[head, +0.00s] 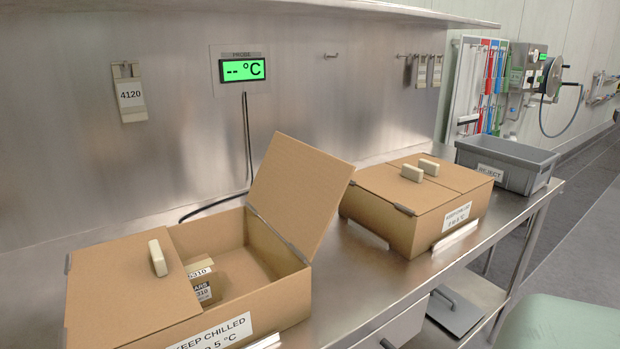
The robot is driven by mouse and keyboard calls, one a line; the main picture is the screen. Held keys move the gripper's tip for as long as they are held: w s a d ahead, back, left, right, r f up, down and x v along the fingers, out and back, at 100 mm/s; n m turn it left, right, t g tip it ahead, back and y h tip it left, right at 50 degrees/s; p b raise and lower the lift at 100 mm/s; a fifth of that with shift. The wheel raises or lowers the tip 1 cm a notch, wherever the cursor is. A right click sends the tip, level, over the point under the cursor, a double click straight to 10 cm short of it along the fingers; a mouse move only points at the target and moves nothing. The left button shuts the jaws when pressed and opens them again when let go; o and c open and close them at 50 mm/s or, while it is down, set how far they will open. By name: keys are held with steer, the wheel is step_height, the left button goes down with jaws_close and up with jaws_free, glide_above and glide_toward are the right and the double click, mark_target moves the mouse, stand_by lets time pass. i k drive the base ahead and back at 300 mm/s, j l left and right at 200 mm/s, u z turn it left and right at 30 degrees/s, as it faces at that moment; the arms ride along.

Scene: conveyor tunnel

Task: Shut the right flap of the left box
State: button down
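The left box (270,301) is a brown cardboard box at the front left of the steel bench, with a "KEEP CHILLED" label on its front. Its right flap (300,193) stands open, hinged on the box's right wall and tilted up and outward to the right. Its left flap (130,292) lies flat and closed, with a cream handle (158,258) on top. Inside the open right half is a small labelled carton (203,281). No handle shows on the inner face of the raised flap. My gripper is not in view.
A second box (415,204) with both flaps closed stands to the right, close to the raised flap. A grey REJECT bin (506,163) stands at the bench's right end. A black cable (247,150) hangs from the probe display (242,70) behind the left box.

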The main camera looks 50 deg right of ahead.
mark_target(297, 188)
steer(key=l, duration=1.1)
steer(key=k+l, duration=0.15)
steer(key=l, duration=0.95)
